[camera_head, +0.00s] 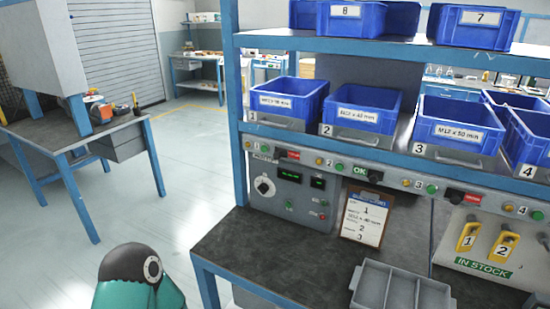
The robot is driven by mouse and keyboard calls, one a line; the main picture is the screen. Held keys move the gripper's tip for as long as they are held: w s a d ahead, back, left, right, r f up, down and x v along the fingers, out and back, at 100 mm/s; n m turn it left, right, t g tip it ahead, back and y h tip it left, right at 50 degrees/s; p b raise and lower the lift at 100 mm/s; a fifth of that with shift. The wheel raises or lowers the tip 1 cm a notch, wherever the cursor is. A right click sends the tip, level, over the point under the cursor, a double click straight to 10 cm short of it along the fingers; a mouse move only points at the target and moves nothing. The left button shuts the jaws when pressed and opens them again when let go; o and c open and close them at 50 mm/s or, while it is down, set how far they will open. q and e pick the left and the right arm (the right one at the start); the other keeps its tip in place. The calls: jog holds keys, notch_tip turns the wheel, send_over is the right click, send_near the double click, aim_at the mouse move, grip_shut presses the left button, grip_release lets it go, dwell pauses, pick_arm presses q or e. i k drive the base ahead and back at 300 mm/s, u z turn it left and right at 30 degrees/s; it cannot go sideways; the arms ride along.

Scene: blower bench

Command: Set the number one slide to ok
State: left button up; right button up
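The number one slide (288,154) is on the strip under the lower shelf, to the right of the label 1. It shows red, with lettering too small to read. To its right, the number two slide (361,171) shows a green OK. The number three slide (463,196) also shows red. Neither of my grippers is in view. A teal and dark part of my arm shows at the bottom left, well away from the slides.
Blue bins (288,97) stand on the shelf above the strip. Below are a control box (291,192), a clipboard (366,216), a grey divided tray (400,289) and yellow in-stock tags (468,236). A blue post (237,105) stands left of the strip. The dark bench top is clear at left.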

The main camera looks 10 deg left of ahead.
aim_at(280, 152)
jog(key=u, duration=1.6)
jog(key=i, duration=0.1)
jog(key=z, duration=2.95)
jog(key=k, duration=1.3)
jog(key=u, duration=0.9)
jog(key=i, duration=1)
jog(key=u, duration=0.05)
